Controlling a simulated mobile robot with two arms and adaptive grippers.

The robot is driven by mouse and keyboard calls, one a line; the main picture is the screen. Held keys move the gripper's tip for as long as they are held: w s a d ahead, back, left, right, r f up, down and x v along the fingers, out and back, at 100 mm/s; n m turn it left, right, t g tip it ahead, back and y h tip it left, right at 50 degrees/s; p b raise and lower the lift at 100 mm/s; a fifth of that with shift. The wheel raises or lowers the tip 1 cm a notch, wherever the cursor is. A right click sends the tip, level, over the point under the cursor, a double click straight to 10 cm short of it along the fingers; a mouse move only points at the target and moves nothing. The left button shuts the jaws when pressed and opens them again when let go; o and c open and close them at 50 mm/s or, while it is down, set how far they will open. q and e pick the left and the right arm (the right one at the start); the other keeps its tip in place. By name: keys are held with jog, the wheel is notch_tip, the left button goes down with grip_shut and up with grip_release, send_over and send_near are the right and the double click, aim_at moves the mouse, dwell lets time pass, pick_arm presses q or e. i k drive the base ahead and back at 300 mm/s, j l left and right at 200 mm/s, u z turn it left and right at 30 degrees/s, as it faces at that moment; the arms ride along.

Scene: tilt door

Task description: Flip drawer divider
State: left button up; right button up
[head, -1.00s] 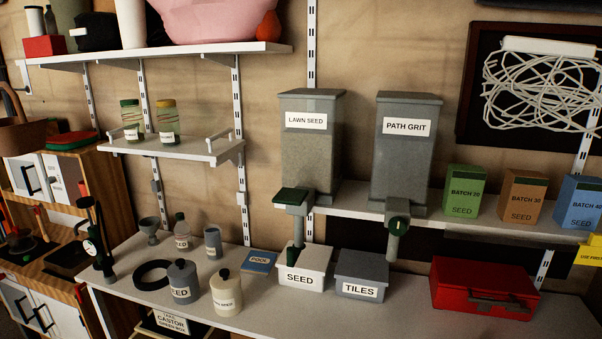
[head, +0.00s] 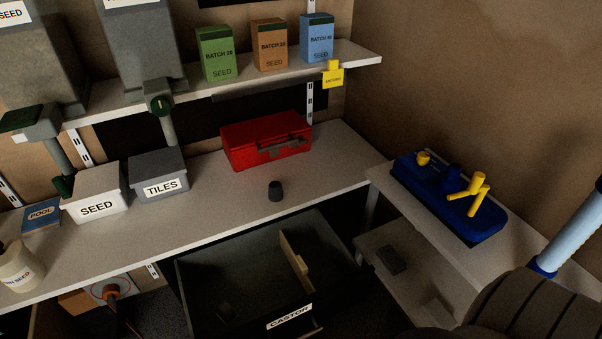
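An open dark grey drawer (head: 205,274) juts out below the worktop in the lower middle of the head view. Its front carries a white label that reads CASTOR. A pale wooden divider (head: 292,262) with a small knob-like block on its side stands in the drawer, right of the middle, and looks tilted. Neither of my grippers shows in the view.
A red case (head: 262,145) and the SEED (head: 97,194) and TILES (head: 158,176) boxes sit further back. A blue tray with yellow parts (head: 450,195) is on the right bench.

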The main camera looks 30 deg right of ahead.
aim_at(299, 266)
jog(key=j+z, duration=0.1)
jog(key=z, duration=0.9)
